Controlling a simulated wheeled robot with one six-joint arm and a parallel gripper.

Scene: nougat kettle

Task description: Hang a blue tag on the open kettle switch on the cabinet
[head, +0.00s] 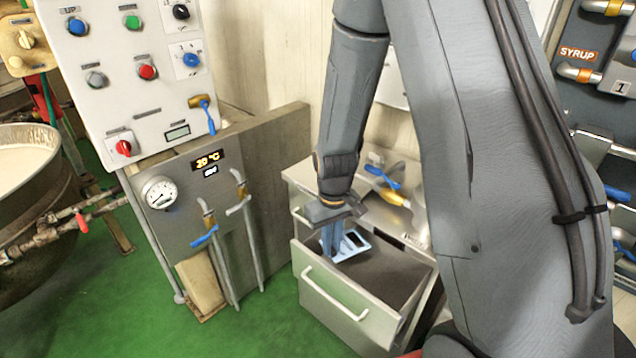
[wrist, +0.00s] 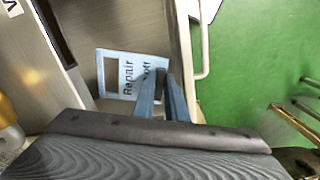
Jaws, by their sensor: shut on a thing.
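A light blue tag (head: 350,246) with printed words, "Repair" among them, and a rectangular cut-out is in the open drawer (head: 345,300). It also shows in the wrist view (wrist: 112,68). My gripper (head: 331,240) reaches down into the drawer with its fingers (wrist: 163,88) closed on the tag's edge. The white control cabinet (head: 150,105) stands at upper left, away from my gripper. It carries a red rotary switch (head: 123,147) at lower left, several buttons and knobs, and a brass fitting with a blue part (head: 205,107). The labels are too small to read, so I cannot tell which is the kettle switch.
A steel panel (head: 175,225) with a gauge, display and pipes stands below the cabinet. The drawer unit's top (head: 385,215) holds blue and yellow items. A large kettle (head: 30,190) is at far left. Green floor (head: 130,310) is open in front.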

